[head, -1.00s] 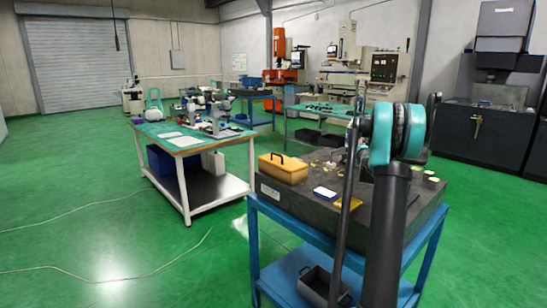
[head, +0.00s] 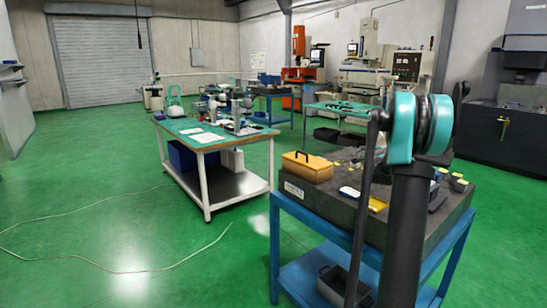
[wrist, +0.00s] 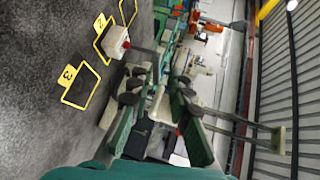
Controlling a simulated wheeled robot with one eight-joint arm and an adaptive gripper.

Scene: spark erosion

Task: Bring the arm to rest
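My arm (head: 408,200) stands at the right of the head view, with its teal joint in front of the blue bench with the dark stone top (head: 345,207). My gripper is not clearly seen in the head view. In the wrist view my gripper (wrist: 160,88) shows two dark, green-padded fingers. They are spread apart, with only the room behind visible between them. The stone top (wrist: 40,90) fills the left of that sideways view. It has yellow outlines, and a white block with a red part (wrist: 116,42) lies at the one marked 2.
On the stone top are a yellow case with a black handle (head: 307,167) and several small parts. A dark bin (head: 340,287) sits on the lower shelf. A white-legged table (head: 215,147) stands to the left. Green floor is open at left, with a thin cable (head: 110,264) on it.

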